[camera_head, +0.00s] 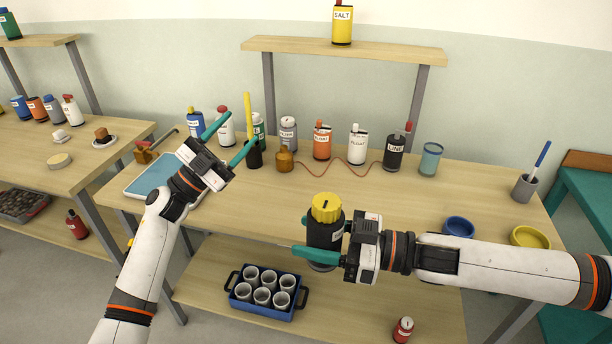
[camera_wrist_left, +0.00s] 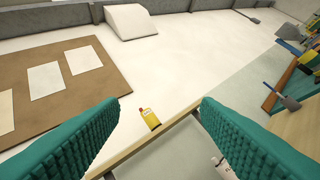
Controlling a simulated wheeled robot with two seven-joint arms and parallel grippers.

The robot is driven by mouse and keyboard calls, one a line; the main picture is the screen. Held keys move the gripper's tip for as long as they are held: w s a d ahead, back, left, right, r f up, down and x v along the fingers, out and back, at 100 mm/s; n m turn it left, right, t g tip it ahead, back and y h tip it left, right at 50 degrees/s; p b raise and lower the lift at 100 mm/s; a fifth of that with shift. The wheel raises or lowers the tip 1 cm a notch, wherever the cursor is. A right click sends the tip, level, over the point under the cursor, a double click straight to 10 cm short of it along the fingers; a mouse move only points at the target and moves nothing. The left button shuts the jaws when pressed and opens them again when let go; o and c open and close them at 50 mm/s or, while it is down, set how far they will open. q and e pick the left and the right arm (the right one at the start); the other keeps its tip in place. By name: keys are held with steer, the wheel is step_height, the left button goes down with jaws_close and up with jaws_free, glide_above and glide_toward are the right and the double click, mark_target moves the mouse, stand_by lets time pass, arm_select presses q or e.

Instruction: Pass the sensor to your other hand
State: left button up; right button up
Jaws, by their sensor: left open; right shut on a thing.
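A dark cylinder with a yellow ridged cap (camera_head: 326,208), which I take to be the sensor, is held upright in my right gripper (camera_head: 306,240). That gripper is shut around its dark body, in front of the table's front edge and above the lower shelf. Part of the body is hidden by the finger. My left gripper (camera_head: 240,132) is open and empty, raised over the left part of the table and pointing to the back, up and left of the sensor. In the left wrist view its two teal fingers (camera_wrist_left: 160,105) stand wide apart with nothing between them.
Several labelled bottles (camera_head: 322,140), a small brown flask (camera_head: 284,160) and a red cord stand along the table's back. A raised shelf (camera_head: 380,53) holds a yellow salt container (camera_head: 342,24). A blue crate of cups (camera_head: 265,293) is on the lower shelf. The table's middle is clear.

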arm_select(q)
steer(key=s+d+r+m+g+y, duration=0.2)
steer(key=s+d+r+m+g, duration=1.1)
steer(key=s+d+m+g, duration=0.3)
steer(key=m+t+y, duration=0.6)
steer(key=y, duration=1)
glide_toward(321, 218)
steer(key=x, duration=1.1)
steer(key=shift+w+f, duration=0.15)
steer(key=shift+f, duration=0.25)
